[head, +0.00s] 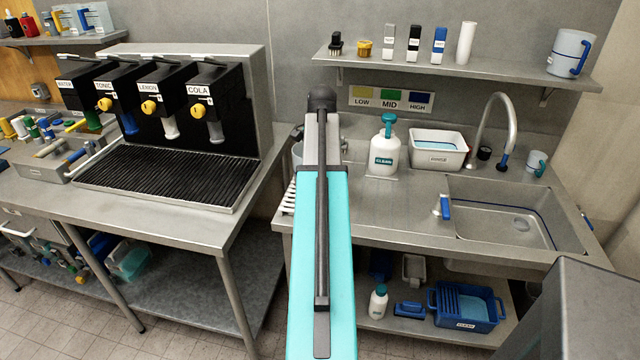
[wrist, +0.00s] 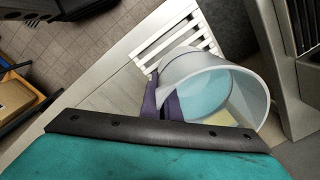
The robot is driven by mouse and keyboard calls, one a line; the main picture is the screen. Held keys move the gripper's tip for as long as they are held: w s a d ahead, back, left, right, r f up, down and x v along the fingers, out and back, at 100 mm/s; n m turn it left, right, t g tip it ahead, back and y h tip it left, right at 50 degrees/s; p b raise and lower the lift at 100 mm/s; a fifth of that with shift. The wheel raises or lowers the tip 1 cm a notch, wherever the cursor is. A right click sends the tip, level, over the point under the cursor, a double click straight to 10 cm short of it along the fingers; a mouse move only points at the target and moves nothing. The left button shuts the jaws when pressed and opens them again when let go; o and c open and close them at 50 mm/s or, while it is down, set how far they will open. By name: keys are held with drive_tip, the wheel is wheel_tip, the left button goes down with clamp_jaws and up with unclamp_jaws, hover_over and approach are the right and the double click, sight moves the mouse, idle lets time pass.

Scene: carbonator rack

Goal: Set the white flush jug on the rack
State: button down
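A white jug (wrist: 240,84) with a purple-blue handle (wrist: 168,104) shows in the wrist view, its open mouth toward the camera and its inside pale blue. It overlaps the end of the white slatted rack (wrist: 163,42); I cannot tell whether it touches the slats. In the head view a sliver of a pale vessel (head: 297,152) shows left of my arm, above the edge of the rack (head: 288,197). My gripper (wrist: 160,134) shows as a dark bar beside the handle. Its fingertips are hidden, so its grip on the handle is unclear.
Another white jug (head: 569,52) with a blue handle stands on the upper shelf. The drinks dispenser (head: 165,130) is at left.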

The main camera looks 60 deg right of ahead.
drive_tip(key=shift+r, duration=0.1)
drive_tip(key=shift+w+d, duration=0.5)
drive_tip(key=shift+d, duration=0.15)
drive_tip(key=shift+s+a+f+p, duration=0.15)
drive_tip(key=shift+f+p, duration=0.3)
drive_tip(key=shift+f, duration=1.4)
drive_tip(key=shift+f, duration=0.1)
drive_tip(key=c, duration=2)
unclamp_jaws()
drive_tip(key=shift+a+r+b, duration=0.15)
drive_tip(key=shift+r+b, duration=0.55)
drive_tip(key=shift+r, duration=5.4)
